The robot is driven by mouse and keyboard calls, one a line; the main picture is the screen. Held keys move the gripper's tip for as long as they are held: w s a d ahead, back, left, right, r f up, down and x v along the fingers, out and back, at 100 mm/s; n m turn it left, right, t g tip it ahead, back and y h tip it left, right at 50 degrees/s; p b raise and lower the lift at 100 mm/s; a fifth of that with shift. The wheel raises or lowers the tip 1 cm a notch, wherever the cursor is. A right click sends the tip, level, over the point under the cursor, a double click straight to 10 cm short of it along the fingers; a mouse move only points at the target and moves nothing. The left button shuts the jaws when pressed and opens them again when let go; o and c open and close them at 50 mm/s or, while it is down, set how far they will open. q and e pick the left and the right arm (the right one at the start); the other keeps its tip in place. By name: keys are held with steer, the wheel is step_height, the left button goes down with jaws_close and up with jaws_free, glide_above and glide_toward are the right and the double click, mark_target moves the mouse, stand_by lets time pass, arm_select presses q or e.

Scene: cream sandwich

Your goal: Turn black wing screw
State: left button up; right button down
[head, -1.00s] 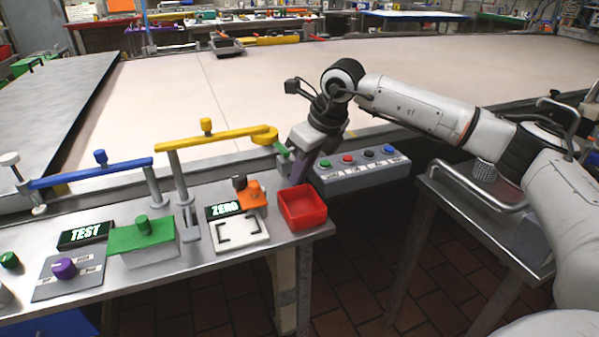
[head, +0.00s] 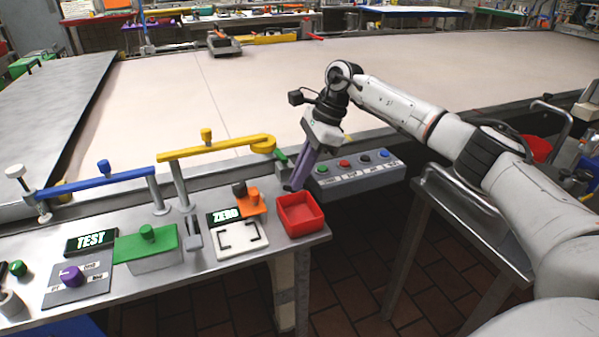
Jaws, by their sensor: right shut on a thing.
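My right gripper (head: 292,186) reaches down from the upper right, its purple fingers slanting to the lower left. Its tips are at the back left of the red bin (head: 301,212), by the table's back edge. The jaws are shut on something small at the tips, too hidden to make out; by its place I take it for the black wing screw. A dark knob (head: 239,189) stands on an orange block (head: 250,202) left of the fingers, apart from them. My left gripper is out of view.
A grey button box (head: 355,172) is just right of the fingers. A yellow bar (head: 215,148) and a blue bar (head: 98,183) run along the back. A green box (head: 146,248) and a purple knob (head: 71,276) stand at the left. Floor shows right of the table.

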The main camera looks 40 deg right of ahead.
steer(key=n, duration=0.1)
steer(key=n+g, duration=0.1)
steer(key=n, duration=0.1)
steer(key=shift+w+r, duration=0.1)
steer(key=shift+w, duration=0.1)
steer(key=shift+w+n+g+b, duration=0.15)
steer(key=shift+n+g, duration=0.3)
steer(key=shift+n, duration=0.65)
steer(key=shift+w+n+g+b, duration=0.15)
steer(key=shift+n+g, duration=0.3)
steer(key=shift+n, duration=0.65)
steer(key=shift+s, duration=0.1)
steer(key=c, duration=1.9)
jaws_free()
steer(key=shift+d, duration=0.1)
